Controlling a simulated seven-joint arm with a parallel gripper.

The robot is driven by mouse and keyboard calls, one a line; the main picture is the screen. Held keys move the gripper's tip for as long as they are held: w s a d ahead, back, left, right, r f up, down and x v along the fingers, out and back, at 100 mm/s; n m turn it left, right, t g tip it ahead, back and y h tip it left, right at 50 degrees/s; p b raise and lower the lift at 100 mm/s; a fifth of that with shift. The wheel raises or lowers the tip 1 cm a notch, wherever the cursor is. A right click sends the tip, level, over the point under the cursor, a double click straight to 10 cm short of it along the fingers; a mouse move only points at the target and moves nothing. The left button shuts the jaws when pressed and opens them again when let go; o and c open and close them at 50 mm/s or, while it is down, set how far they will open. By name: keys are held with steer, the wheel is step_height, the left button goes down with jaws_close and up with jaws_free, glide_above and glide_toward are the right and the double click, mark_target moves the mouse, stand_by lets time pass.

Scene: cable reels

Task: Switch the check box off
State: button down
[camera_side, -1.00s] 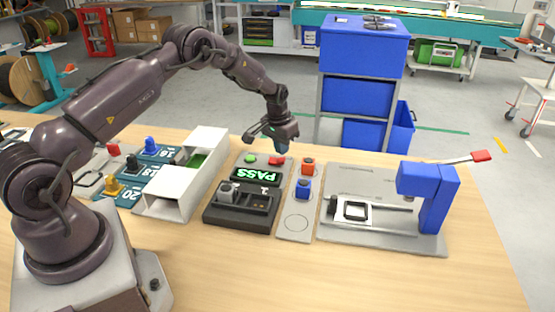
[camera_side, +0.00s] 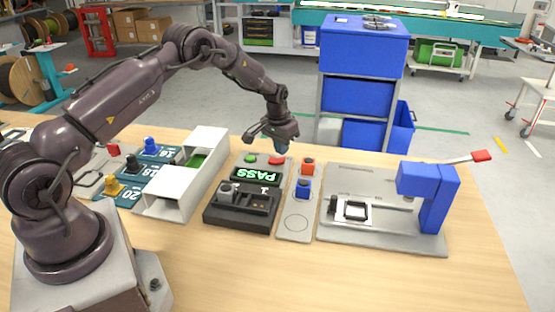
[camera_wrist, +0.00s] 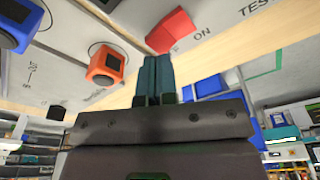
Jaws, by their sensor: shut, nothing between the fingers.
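The check box (camera_side: 212,216) is a dark box on the table with a lit green "PASS" display (camera_side: 255,175). A green button (camera_side: 250,158) and a red switch (camera_side: 277,161) sit along its far edge. The red switch (camera_wrist: 172,30) also shows in the wrist view, with "ON" printed beside it. My gripper (camera_side: 283,149) is over the box's far edge, right by the red switch. Its teal fingers (camera_wrist: 158,62) are together and empty, with their tips just next to the switch. I cannot tell whether they touch it.
A grey panel with an orange knob (camera_side: 307,166) and a blue knob (camera_side: 303,188) adjoins the box on the right. A blue press-like fixture (camera_side: 437,200) stands farther right. A white open bin (camera_side: 172,205) is on the left. The front of the table is clear.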

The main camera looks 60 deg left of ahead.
mark_target(282, 160)
steer(key=shift+f, duration=0.1)
stand_by(0.6)
steer(key=shift+f, duration=0.5)
steer(key=shift+f, duration=0.25)
steer(key=shift+f, duration=0.45)
steer(key=shift+r, duration=3.5)
